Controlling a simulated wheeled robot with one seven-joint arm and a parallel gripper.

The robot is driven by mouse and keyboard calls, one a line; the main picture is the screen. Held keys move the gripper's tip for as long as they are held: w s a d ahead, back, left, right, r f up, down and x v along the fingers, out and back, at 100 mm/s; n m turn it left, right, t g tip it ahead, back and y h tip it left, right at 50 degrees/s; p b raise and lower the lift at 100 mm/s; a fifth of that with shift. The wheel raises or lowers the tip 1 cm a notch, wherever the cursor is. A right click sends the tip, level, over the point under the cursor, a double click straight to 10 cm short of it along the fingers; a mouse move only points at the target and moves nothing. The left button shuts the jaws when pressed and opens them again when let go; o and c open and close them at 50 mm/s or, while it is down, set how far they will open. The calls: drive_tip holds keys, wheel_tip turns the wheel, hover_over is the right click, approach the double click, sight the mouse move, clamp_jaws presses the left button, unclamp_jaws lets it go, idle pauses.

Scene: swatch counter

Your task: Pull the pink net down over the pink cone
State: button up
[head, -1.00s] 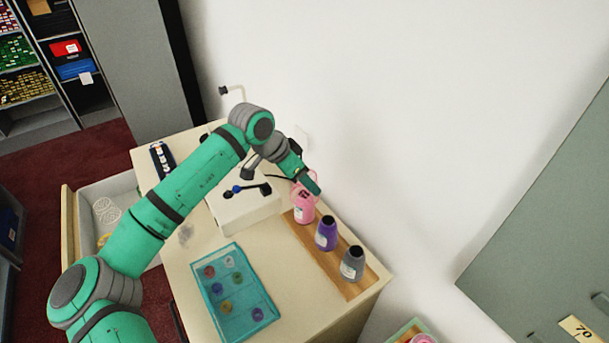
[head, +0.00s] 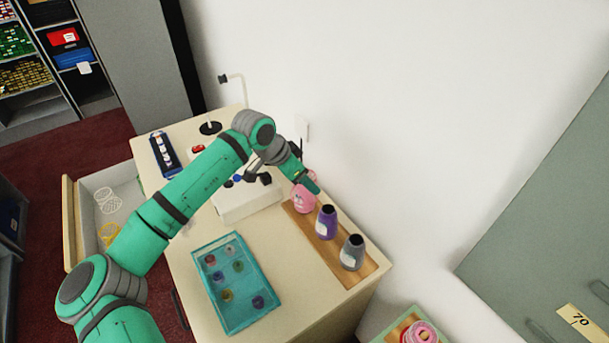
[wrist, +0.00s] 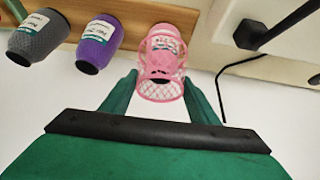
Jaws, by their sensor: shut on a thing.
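The pink cone (head: 303,203) stands upright at the back end of the wooden rack, partly hidden by my gripper in the head view. The pink net (wrist: 160,92) is a mesh tube around the cone's upper part. Its open end stands out past the cone's dark tip in the wrist view. How far down its other edge reaches on the cone (wrist: 161,56) is hard to tell. My gripper (wrist: 159,88) is shut on the net, one finger on each side of it; in the head view my gripper (head: 307,181) is at the cone's top.
A purple cone (head: 326,224) and a grey cone (head: 352,254) stand on the wooden rack (head: 374,270) beside the pink one. A white box (head: 245,203) with a dark fixture is to the left. A teal tray (head: 237,317) lies in front. The wall is close behind.

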drive_tip(key=shift+f, duration=1.8)
drive_tip(key=o, duration=1.1)
drive_tip(key=v, duration=1)
drive_tip(key=shift+r, duration=0.35)
drive_tip(key=shift+s+a, duration=0.1)
